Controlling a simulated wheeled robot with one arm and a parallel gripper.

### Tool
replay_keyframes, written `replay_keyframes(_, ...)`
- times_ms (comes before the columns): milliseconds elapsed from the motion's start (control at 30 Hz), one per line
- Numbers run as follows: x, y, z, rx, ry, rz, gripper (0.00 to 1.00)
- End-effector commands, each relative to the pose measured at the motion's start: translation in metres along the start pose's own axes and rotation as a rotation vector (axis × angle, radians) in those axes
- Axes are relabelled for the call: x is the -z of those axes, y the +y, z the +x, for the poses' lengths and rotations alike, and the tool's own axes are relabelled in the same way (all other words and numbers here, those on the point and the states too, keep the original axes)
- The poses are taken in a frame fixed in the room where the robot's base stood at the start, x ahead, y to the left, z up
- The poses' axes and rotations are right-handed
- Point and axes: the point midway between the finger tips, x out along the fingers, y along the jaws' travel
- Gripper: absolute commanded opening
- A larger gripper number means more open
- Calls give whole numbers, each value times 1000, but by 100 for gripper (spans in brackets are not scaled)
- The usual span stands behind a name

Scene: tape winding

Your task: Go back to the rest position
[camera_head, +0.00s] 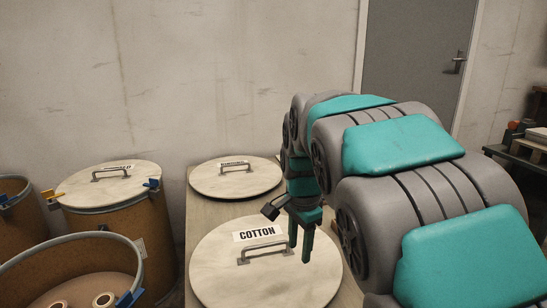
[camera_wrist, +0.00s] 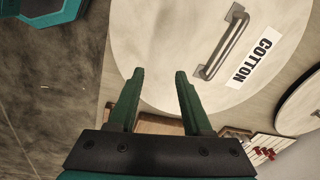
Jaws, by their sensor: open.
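My gripper (camera_head: 300,238) hangs from my teal and grey arm above the right part of the lid labelled COTTON (camera_head: 218,268). Its two green fingers point down, apart, with nothing between them. In the wrist view the open gripper (camera_wrist: 158,78) also shows empty. The COTTON lid (camera_wrist: 165,45) fills the upper middle there, with its metal handle (camera_wrist: 222,42) beyond the fingertips and off to the right. The fingers appear clear of the handle. The lid lies flat on a table (camera_head: 200,213).
A second labelled lid (camera_head: 258,180) lies behind on the same table. On the left stand a lidded drum (camera_head: 110,225) with blue and yellow clamps and an open drum (camera_head: 45,255) holding spools (camera_head: 104,299). A grey door (camera_head: 410,60) and a cluttered bench (camera_head: 520,155) are at right.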

Motion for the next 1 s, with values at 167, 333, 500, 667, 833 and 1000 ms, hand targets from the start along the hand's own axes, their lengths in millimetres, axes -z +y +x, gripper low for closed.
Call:
replay_keyframes(167,-3,84,-4,-53,-28,-205,49)
replay_keyframes(333,-18,160,2,-96,-75,-426,49)
replay_keyframes(500,-43,233,14,-124,-136,-663,49)
replay_keyframes(667,-67,288,26,-135,-191,-862,49)
replay_keyframes(833,-82,318,35,-140,-227,-987,49)
replay_keyframes(1000,-86,325,37,-140,-234,-1020,49)
